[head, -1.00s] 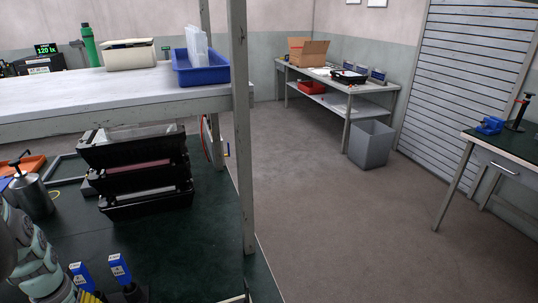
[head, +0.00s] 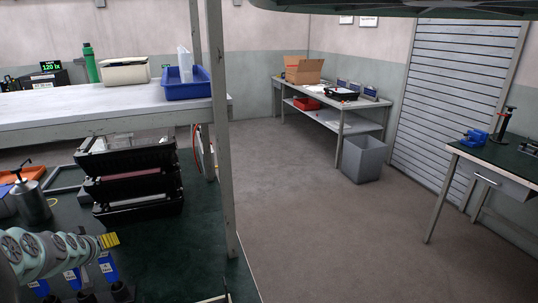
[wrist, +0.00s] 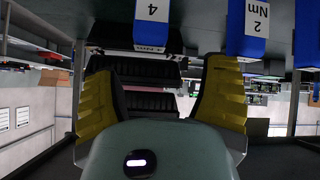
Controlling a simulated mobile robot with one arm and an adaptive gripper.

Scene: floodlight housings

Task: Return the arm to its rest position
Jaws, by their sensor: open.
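My arm shows at the lower left of the head view, with my gripper (head: 109,240) at its end, its yellow finger pads pointing right. It is above the dark green bench, close to blue-topped upright tools (head: 108,268). In the wrist view my gripper (wrist: 160,95) has its two yellow-padded fingers wide apart with nothing held between them. Stacked black housings (wrist: 150,103) show beyond the gap. Blue tool handles marked "2 Nm" (wrist: 256,28) and "4" (wrist: 151,22) appear upside down.
The stacked black housings (head: 135,180) stand on the bench beside a metal pump can (head: 32,203). A post (head: 221,130) and white shelf (head: 90,113) with a blue bin (head: 186,86) stand close. A dark panel (head: 400,8) crosses the top. Open floor (head: 310,230) lies right.

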